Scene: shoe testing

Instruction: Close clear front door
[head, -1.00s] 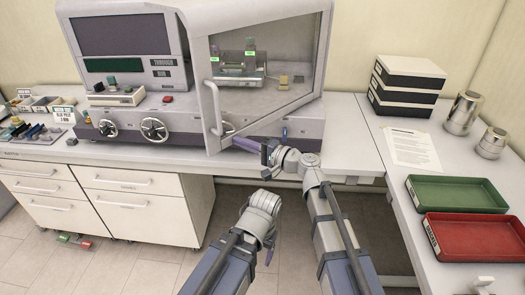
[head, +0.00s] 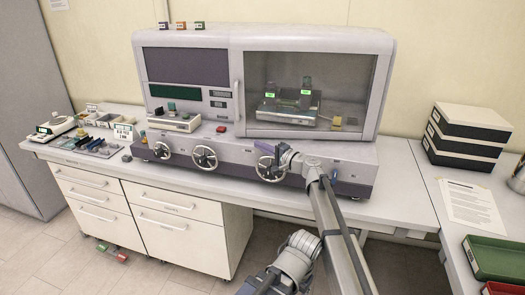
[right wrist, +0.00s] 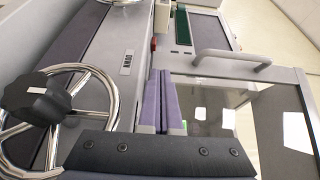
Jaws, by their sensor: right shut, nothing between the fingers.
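The clear front door (head: 309,85) of the grey machine is a framed glass pane. In the head view it looks flush with the machine's front, with its upright handle (head: 237,101) at the left edge. In the right wrist view the handle (right wrist: 232,58) and glass (right wrist: 241,112) lie to the right of my fingers. My right gripper (head: 266,150) is shut and empty, low in front of the door's lower left part, above a handwheel. Its purple fingers (right wrist: 167,102) show together in the wrist view. My left arm shows at the bottom of the head view, but its gripper fingers do not.
Chrome handwheels (head: 204,157) line the machine's front; one (right wrist: 62,110) is close beside my right gripper. A small instrument (head: 290,105) stands behind the glass. Black-and-white boxes (head: 466,136) and a green tray (head: 497,257) are on the right bench.

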